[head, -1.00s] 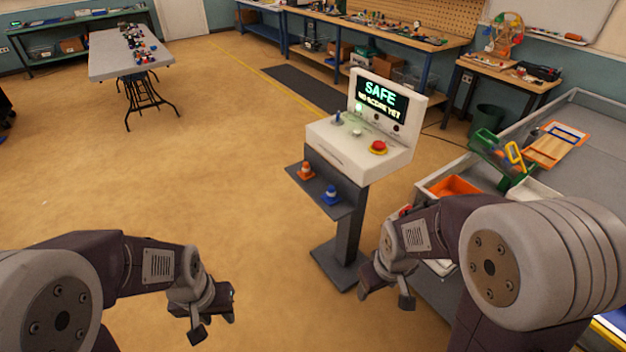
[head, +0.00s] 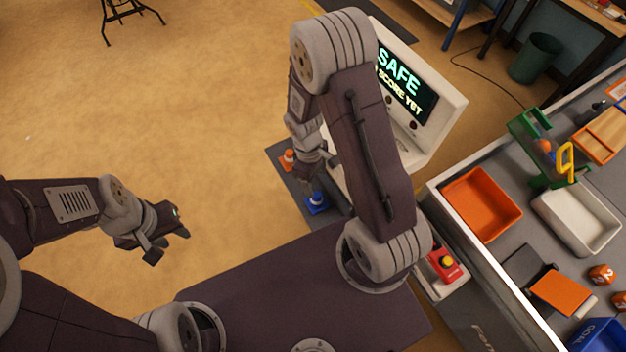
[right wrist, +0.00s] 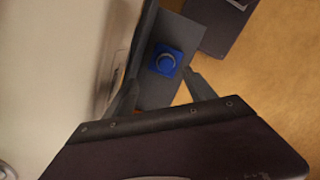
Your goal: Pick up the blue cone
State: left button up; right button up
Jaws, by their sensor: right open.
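The blue cone (head: 316,204) stands on the dark shelf (head: 340,209) at the front of the white console. My right gripper (head: 307,182) is open, pointing down just above the cone. In the right wrist view the blue cone (right wrist: 165,61) shows from above, in the gap between the open fingers (right wrist: 163,88) and beyond their tips. No contact with the cone shows. My left gripper (head: 168,243) is open and empty over bare floor, away from the shelf.
An orange cone (head: 288,160) stands on the same shelf, behind the blue one. The white console (head: 447,104) rises close beside my right arm. A grey table with an orange bin (head: 481,204) and a white bin (head: 577,222) is at right.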

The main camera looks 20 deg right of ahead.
aim_at(316, 195)
jog(key=shift+s+a+r, duration=0.4)
jog(key=shift+s+a, duration=0.1)
jog(key=shift+s, duration=0.3)
jog(key=f, duration=0.4)
jog(key=shift+w+d, duration=0.15)
jog(key=shift+d, duration=0.2)
jog(key=shift+w+d+f, duration=0.1)
jog(key=shift+w+f, duration=0.05)
jog(key=f+b, duration=0.1)
jog(key=f, duration=0.1)
jog(key=s+f+b, duration=0.1)
jog(key=f, duration=0.1)
jog(key=shift+f, duration=0.5)
jog(key=shift+w, duration=0.15)
jog(key=shift+r, duration=0.1)
jog(key=c, duration=1.3)
pick_arm(q)
jog(key=shift+s+a+f, duration=0.4)
jog(key=shift+s+f, duration=0.15)
jog(key=shift+f, duration=0.25)
pick_arm(e)
grip_shut()
